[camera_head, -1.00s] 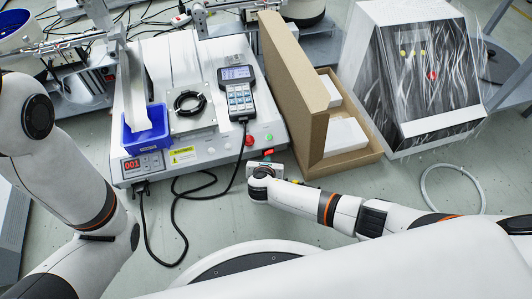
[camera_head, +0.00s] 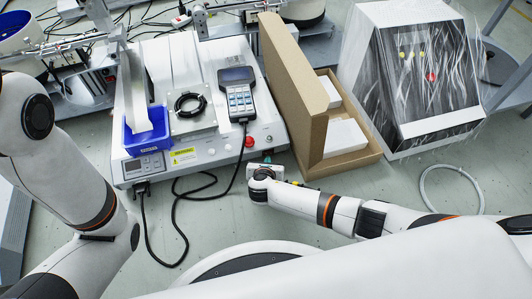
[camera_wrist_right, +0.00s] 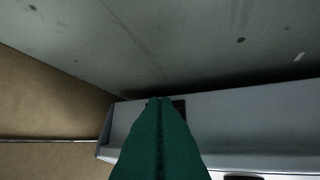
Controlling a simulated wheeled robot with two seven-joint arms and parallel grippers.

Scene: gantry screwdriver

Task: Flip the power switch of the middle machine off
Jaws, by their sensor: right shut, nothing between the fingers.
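The middle machine (camera_head: 172,62) is a white box with a dark display (camera_head: 144,165), a red button (camera_head: 249,141) and a handheld pendant (camera_head: 238,92) with a dark screen. My right gripper (camera_head: 266,163) is at its front right corner, mostly hidden by my wrist. In the right wrist view, its green fingers (camera_wrist_right: 160,101) are shut together against or very near a pale machine edge (camera_wrist_right: 240,110). A small dark part (camera_wrist_right: 179,107), possibly the power switch, sits beside the fingertips; its position is unclear. My left arm shows, but its gripper does not.
An open cardboard box (camera_head: 318,120) with white blocks stands close to the right of the machine. A wrapped machine (camera_head: 415,80) stands farther right. A black cable (camera_head: 178,225) loops on the floor in front. A blue bin (camera_head: 146,130) sits on the machine.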

